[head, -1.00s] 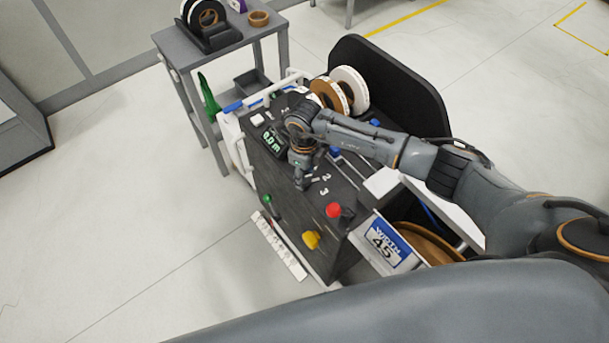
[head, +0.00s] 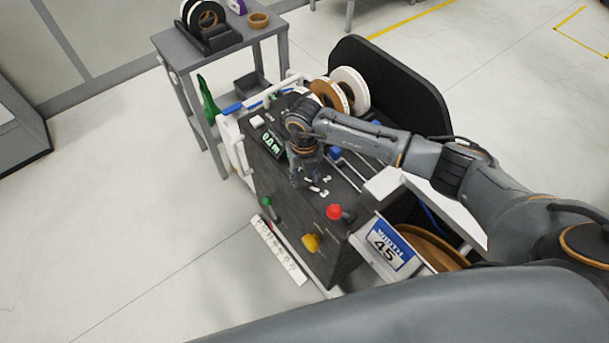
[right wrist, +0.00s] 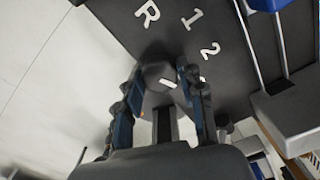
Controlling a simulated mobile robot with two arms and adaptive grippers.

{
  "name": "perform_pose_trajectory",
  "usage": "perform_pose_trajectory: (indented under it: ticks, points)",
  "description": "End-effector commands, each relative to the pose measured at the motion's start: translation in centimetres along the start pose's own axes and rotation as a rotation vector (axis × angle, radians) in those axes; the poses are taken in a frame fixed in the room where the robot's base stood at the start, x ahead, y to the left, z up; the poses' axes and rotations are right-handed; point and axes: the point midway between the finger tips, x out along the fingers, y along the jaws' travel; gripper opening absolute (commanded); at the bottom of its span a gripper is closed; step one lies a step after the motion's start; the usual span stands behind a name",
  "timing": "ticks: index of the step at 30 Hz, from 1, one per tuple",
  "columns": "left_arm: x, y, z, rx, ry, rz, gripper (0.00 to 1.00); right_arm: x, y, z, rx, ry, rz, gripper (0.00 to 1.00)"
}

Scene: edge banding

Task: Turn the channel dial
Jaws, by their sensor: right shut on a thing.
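The dark channel dial (right wrist: 155,73) sits on the machine's dark top panel, with white marks R, 1 and 2 around it in the right wrist view. Its white pointer line (right wrist: 168,83) shows between my fingers, slanting toward the lower right. My right gripper (right wrist: 162,88) points down over the dial and is shut on it, one finger on each side. In the head view my right gripper (head: 305,182) stands beside the white 2 and 3 and hides most of the dial. My left gripper is not in view.
A green digital display (head: 271,143) lies left of my gripper. A red button (head: 335,212), a yellow knob (head: 311,242) and a green button (head: 267,201) are at the front. Tape rolls (head: 349,88) stand behind. A grey side table (head: 180,48) is at the back left.

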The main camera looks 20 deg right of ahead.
Motion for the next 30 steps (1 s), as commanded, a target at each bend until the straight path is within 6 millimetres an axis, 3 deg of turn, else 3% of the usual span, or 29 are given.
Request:
perform_pose_trajectory:
  ticks: [20, 21, 23, 24, 30]
  points:
    - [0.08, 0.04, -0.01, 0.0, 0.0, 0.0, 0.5, 0.04, -0.04, -0.03, 0.061, 0.001, -0.001, 0.07]
    - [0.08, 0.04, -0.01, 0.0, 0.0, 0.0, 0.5, 0.04, -0.04, -0.03, 0.06, 0.001, -0.001, 0.45]
    - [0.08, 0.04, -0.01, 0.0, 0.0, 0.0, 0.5, 0.04, -0.04, -0.03, 0.06, 0.001, 0.0, 0.57]
    - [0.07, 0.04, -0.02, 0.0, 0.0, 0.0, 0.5, 0.03, -0.03, -0.02, 0.06, 0.001, 0.0, 0.62]
    - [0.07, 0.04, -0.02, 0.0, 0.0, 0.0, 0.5, 0.02, -0.02, -0.01, 0.059, 0.0, 0.0, 0.62]
